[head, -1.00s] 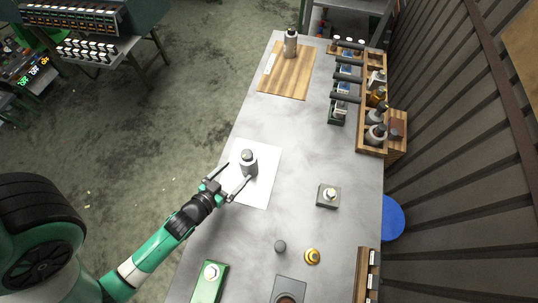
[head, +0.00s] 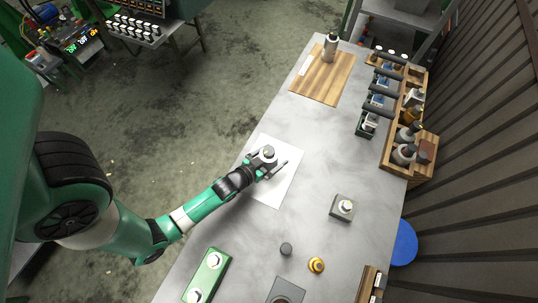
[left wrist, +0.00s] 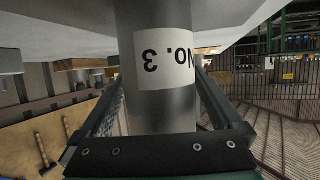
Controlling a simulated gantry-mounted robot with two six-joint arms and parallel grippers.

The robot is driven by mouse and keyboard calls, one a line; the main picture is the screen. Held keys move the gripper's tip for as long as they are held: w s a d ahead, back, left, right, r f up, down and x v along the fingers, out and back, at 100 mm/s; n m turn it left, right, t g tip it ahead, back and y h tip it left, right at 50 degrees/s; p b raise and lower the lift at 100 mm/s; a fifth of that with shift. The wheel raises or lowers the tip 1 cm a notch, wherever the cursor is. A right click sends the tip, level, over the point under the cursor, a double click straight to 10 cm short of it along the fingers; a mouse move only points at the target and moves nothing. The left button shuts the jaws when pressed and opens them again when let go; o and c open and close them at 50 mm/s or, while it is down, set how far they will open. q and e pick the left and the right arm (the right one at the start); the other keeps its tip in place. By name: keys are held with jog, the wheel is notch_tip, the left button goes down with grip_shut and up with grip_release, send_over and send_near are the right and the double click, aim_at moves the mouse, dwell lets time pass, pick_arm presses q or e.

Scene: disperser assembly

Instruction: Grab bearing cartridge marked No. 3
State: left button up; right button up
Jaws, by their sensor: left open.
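The bearing cartridge is a grey metal cylinder (head: 268,153) standing on a white sheet (head: 283,187) on the table. In the left wrist view the cartridge (left wrist: 155,105) fills the middle, and its white label reads "No. 3", upside down in that picture. My left gripper (head: 276,166) is open with a finger on each side of the cartridge. In the left wrist view the fingers (left wrist: 160,95) flank the cylinder; I cannot tell whether they touch it. My right gripper is not in view.
A wooden board (head: 322,78) with a bottle (head: 331,46) lies at the far end. Dark holders (head: 369,122) and a wooden rack (head: 391,150) line the right side. A grey block (head: 342,208), a dark cylinder (head: 286,249) and a yellow part (head: 316,265) stand nearer. The table middle is clear.

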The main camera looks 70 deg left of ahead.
pick_arm(q)
jog(key=shift+w+a+f, duration=0.2)
jog(key=shift+w, duration=0.15)
jog(key=c, duration=1.6)
jog(key=shift+r, duration=0.15)
